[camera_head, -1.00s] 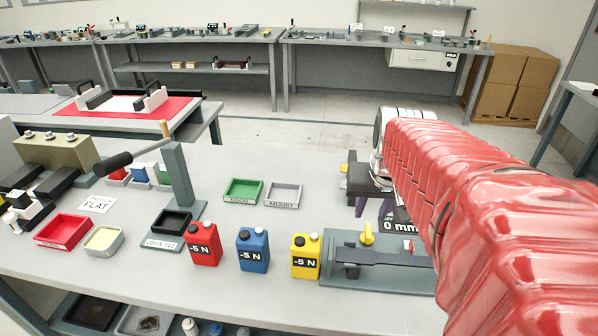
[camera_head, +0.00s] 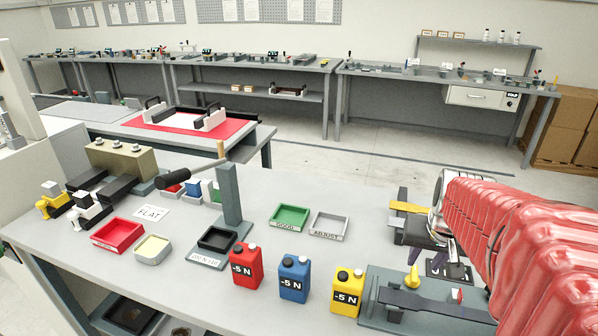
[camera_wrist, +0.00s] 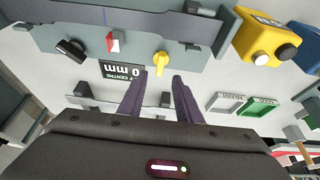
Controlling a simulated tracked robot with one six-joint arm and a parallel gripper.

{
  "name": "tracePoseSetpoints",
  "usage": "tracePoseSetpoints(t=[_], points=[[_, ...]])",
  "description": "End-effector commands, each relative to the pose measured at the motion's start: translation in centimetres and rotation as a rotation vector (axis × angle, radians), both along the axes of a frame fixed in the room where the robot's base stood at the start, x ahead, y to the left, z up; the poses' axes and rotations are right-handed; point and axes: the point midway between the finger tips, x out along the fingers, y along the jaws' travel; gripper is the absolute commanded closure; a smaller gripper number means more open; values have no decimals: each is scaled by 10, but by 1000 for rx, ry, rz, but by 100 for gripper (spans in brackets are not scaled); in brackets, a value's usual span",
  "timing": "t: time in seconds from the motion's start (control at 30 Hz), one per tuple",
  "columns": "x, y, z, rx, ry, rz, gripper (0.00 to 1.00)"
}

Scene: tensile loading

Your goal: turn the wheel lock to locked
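A yellow knob (camera_head: 412,277) stands on the grey fixture (camera_head: 375,312) at the bench's front right. In the wrist view the yellow knob (camera_wrist: 160,62) is just beyond my fingertips. A black knob (camera_wrist: 70,50) and a small red-and-white switch (camera_wrist: 113,42) are left of it; the switch also shows in the head view (camera_head: 457,295). No label shows which one is the wheel lock. My gripper (camera_wrist: 161,80) is open, its purple fingers apart with nothing between them. It points down above the bench behind the fixture, and also shows in the head view (camera_head: 430,250).
A "0 mm" display plate (camera_wrist: 122,72) lies near the left finger. Yellow (camera_head: 347,292), blue (camera_head: 293,280) and red (camera_head: 246,267) "-5 N" jugs stand left of the fixture. Green (camera_head: 290,216) and grey (camera_head: 329,226) trays sit behind them.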

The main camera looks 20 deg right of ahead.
Motion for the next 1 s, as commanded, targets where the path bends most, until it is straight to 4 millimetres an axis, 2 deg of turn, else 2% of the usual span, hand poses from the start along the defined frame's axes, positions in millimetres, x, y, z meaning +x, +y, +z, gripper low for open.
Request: tracePoseSetpoints(t=[0.2, 0.6, 0.8, 1.0], points=[[10, -6, -30, 2, 3, 0, 69], [25, -17, -74, 2, 2, 0, 69], [28, -19, -83, 0, 0, 0, 69], [28, -19, -84, 0, 0, 0, 69]])
